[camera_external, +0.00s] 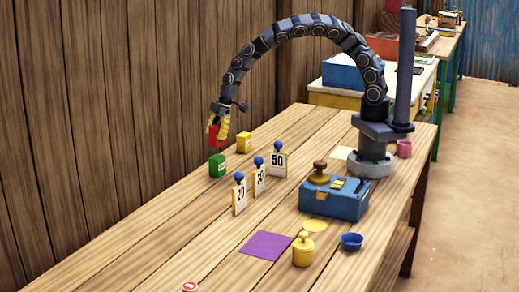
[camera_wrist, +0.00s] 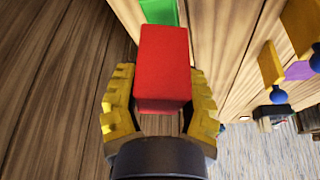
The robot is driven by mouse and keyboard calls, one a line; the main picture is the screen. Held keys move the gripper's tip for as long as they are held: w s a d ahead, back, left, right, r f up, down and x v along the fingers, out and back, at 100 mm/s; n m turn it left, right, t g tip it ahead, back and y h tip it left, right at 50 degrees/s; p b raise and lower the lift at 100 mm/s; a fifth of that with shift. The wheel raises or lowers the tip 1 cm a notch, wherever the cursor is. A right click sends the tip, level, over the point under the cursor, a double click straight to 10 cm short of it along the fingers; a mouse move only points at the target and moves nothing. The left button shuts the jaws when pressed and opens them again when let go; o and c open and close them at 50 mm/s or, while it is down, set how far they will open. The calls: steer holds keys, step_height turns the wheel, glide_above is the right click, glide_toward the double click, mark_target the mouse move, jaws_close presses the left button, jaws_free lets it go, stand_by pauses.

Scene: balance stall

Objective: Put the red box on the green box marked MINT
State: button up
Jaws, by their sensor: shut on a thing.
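My gripper (camera_external: 218,121) is shut on the red box (camera_external: 215,136), with its yellow fingers on two sides of it. The red box also fills the middle of the wrist view (camera_wrist: 162,65), between the yellow fingers of my gripper (camera_wrist: 161,98). The green box (camera_external: 217,166) stands on the table near the wall, just below the red box, with a visible gap between them. In the wrist view the green box (camera_wrist: 158,12) shows at the top, partly hidden behind the red box. Its label is too small to read.
A yellow box (camera_external: 244,142) stands close to the right of the green box. Number cards 20 (camera_external: 239,197), 30 (camera_external: 259,180) and 50 (camera_external: 278,162) with blue knobs stand nearby. A blue scale (camera_external: 335,200), a brass weight (camera_external: 303,250) and a blue bowl (camera_external: 352,242) sit further right.

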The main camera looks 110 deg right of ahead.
mark_target(214, 146)
steer(key=shift+w+d+f, duration=0.1)
steer(key=shift+w+f, duration=0.15)
steer(key=shift+f, duration=1.65)
steer(key=shift+f, duration=0.15)
steer(key=o, duration=1.1)
steer(key=shift+c, duration=0.2)
